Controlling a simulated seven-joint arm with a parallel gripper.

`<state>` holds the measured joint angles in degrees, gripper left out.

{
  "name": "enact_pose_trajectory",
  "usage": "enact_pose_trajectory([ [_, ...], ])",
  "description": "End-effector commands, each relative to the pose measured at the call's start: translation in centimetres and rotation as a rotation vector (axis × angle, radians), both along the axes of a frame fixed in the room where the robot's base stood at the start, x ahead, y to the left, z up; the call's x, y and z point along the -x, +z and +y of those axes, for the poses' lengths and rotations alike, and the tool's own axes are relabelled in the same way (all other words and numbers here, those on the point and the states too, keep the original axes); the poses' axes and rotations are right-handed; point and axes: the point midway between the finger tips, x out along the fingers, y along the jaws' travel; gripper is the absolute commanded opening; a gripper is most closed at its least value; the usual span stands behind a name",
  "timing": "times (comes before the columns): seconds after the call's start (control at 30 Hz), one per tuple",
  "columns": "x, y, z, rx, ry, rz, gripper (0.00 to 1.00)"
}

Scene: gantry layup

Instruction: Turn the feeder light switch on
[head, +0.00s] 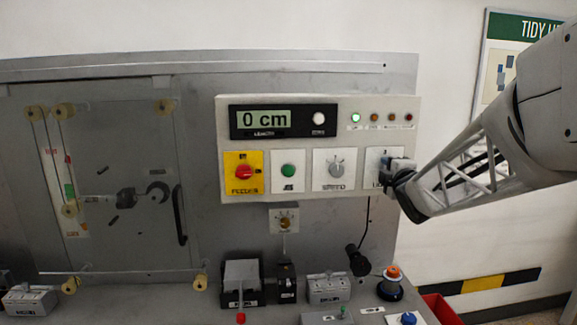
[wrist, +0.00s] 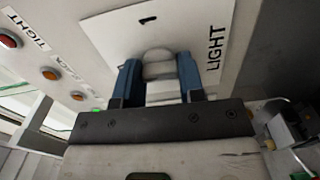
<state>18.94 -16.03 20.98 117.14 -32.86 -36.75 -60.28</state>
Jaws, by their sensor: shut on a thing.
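In the wrist view the same plate (wrist: 105,35) shows the word LIGHT and one short black mark. A pale grey switch knob (wrist: 158,62) stands out from it. My gripper (wrist: 158,78) has its two blue fingers on either side of the knob, shut on it. The knob's exact setting cannot be told, as the fingers and gripper body cover much of it.
The panel (head: 300,196) also carries a yellow plate with a red knob (head: 244,172), a green button (head: 289,171), a speed knob (head: 336,166) and a 0 cm display (head: 266,119). Among the small indicator lamps, the green one (head: 356,118) looks lit.

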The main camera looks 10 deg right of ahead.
Motion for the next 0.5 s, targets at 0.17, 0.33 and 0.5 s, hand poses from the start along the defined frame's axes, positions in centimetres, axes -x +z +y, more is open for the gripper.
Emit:
enact_pose_trajectory([
  [0.17,0.02,-0.05,0.00,-0.077,0.000,0.001,0.12],
  [0.33,0.04,-0.02,0.00,-0.194,0.000,0.000,0.12],
  [0.5,0.05,-0.01,0.01,-0.343,0.000,0.000,0.12],
])
